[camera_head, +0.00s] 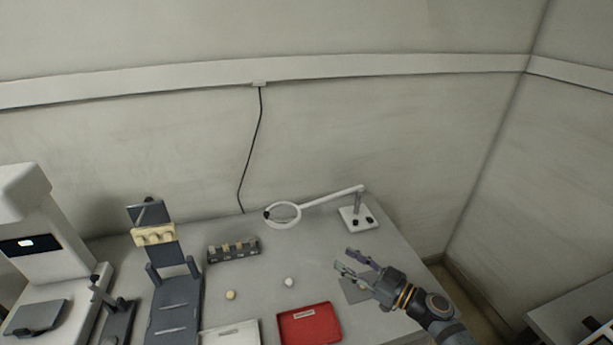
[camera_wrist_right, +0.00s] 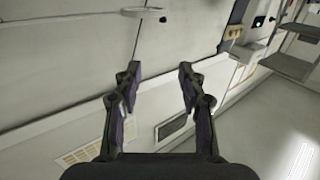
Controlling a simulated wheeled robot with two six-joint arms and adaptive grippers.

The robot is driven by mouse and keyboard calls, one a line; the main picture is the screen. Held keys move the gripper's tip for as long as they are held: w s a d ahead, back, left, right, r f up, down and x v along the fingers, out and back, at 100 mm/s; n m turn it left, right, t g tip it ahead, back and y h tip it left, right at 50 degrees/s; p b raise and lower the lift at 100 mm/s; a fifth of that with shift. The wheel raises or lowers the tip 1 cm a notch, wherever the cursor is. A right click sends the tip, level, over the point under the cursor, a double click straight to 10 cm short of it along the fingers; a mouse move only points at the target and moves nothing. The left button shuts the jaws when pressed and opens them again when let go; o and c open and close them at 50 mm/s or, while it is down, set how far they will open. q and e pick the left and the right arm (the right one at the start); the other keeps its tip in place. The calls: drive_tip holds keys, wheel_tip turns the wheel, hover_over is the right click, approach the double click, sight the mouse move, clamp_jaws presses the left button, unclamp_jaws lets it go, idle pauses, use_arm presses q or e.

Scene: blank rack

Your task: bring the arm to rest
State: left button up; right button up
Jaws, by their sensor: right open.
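My right gripper (camera_head: 354,262) is at the right part of the grey table (camera_head: 338,241) in the head view, its arm coming in from the lower right. Its fingers are apart and nothing is between them. In the right wrist view the two fingers of the right gripper (camera_wrist_right: 158,80) also stand wide apart and empty, with a pale wall and floor behind them. My left gripper does not show in either view.
A white ring magnifier (camera_head: 283,215) on a jointed stand is behind my right gripper.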

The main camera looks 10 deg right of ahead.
drive_tip(key=w+d+r+m+t+h, duration=0.25)
drive_tip(key=d+m+t+h, duration=0.2)
drive_tip(key=h, duration=0.35)
drive_tip(key=s+d+f+m+g+h, duration=0.3)
drive_tip(key=d+m+h, duration=0.2)
drive_tip(key=h, duration=0.1)
drive_tip(key=s+a+f+n+g+y, duration=0.1)
drive_tip(key=s+a+f+g, duration=0.25)
drive_tip(key=s+g, duration=0.45)
drive_tip(key=s+a+f+n+g+y, duration=0.15)
drive_tip(key=s+f+g, duration=0.25)
drive_tip(key=s, duration=0.7)
drive_tip(key=s+d+f+g+h, duration=0.1)
drive_tip(key=s+f, duration=0.1)
drive_tip(key=f, duration=1.3)
drive_tip(key=s+d+f, duration=0.1)
drive_tip(key=s+f, duration=0.1)
drive_tip(key=f, duration=1.2)
drive_tip(key=s+d+f+g, duration=0.1)
drive_tip(key=s+f, duration=1.3)
drive_tip(key=s, duration=0.3)
drive_tip(key=shift+s+f+m, duration=0.15)
drive_tip(key=shift+s+m, duration=0.15)
